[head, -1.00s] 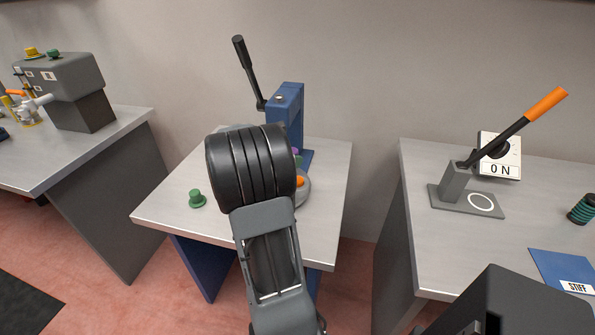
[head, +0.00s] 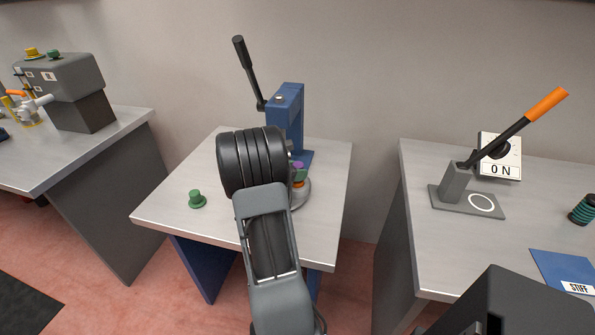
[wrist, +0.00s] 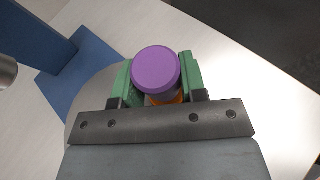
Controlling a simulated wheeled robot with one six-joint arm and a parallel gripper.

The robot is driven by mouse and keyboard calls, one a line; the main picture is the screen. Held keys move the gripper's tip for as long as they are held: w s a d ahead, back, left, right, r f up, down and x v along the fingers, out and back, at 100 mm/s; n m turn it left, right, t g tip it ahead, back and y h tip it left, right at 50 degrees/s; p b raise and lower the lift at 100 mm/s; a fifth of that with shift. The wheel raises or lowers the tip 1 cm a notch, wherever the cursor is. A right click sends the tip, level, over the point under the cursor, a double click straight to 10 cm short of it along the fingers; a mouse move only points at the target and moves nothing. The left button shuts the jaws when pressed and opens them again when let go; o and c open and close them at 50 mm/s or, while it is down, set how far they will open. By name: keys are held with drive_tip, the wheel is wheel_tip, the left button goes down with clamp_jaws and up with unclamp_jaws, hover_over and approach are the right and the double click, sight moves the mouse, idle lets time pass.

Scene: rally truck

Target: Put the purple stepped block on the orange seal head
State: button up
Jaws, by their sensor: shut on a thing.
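The purple stepped block (wrist: 156,70) shows its round top between the green finger pads of my gripper (wrist: 160,80), which is shut on it. In the head view a bit of the purple block (head: 298,165) shows at the green pads of my gripper (head: 300,174), partly behind my wrist. The orange seal head (head: 299,184) is just below the pads, on a round grey base (head: 302,197). A sliver of the orange head (wrist: 168,99) also shows under the block in the wrist view. I cannot tell whether block and head touch.
A blue lever press (head: 286,115) stands just behind the grey base on the table. A green knobbed piece (head: 197,199) is at the table's left.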

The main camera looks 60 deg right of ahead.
drive_tip(key=shift+f, duration=0.1)
drive_tip(key=o, duration=0.6)
drive_tip(key=shift+f, duration=0.1)
drive_tip(key=o, duration=0.4)
